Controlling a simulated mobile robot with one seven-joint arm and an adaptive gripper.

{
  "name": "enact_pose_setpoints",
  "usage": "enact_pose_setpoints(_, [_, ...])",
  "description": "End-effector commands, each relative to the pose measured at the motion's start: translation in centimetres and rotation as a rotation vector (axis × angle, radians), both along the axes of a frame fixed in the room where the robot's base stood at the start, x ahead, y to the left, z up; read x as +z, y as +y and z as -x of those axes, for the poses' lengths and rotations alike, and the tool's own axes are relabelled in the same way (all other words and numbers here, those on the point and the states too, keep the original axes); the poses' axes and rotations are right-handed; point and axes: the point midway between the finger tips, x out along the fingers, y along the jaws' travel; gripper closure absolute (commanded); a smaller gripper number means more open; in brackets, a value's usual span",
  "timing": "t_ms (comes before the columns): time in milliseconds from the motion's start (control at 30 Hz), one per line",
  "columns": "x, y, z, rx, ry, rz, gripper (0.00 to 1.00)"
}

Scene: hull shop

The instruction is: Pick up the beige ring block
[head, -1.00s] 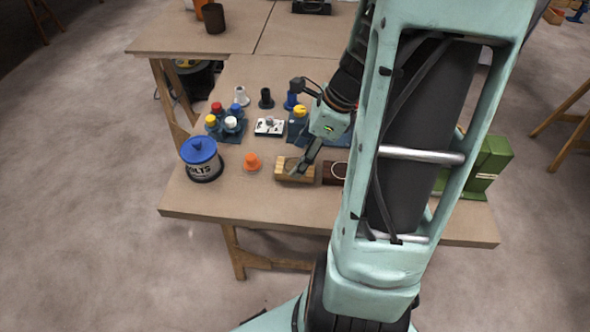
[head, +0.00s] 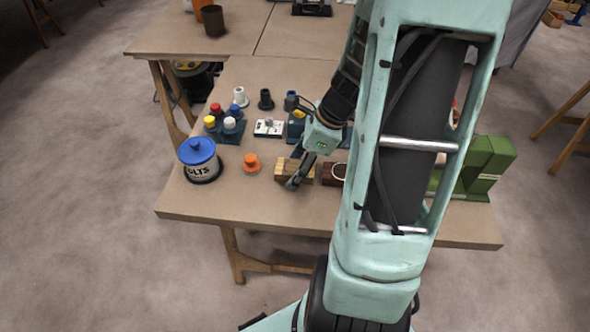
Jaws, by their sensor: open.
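A light tan wooden block (head: 283,167) lies near the front of the table in the head view. Beside it on the right is a dark brown block (head: 325,174) with a pale beige ring (head: 339,171) on its top, partly hidden by my arm. I cannot tell for sure which of these two is the beige ring block. My gripper (head: 292,184) is open and points down over the tan block, with its fingertips near the block's front side. The fingers cover part of that block, and whether they touch it is unclear.
The table's front left is clear.

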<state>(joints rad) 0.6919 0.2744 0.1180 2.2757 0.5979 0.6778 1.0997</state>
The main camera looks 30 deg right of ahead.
Motion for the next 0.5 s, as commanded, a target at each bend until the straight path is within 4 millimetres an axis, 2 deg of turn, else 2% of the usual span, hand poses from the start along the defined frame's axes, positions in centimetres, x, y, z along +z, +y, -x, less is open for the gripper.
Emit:
enact_pose_setpoints(333, [-0.14, 0.00, 0.01, 0.000, 0.000, 0.000, 0.39])
enact_pose_setpoints(500, [-0.14, -0.01, -0.01, 0.000, 0.000, 0.000, 0.57])
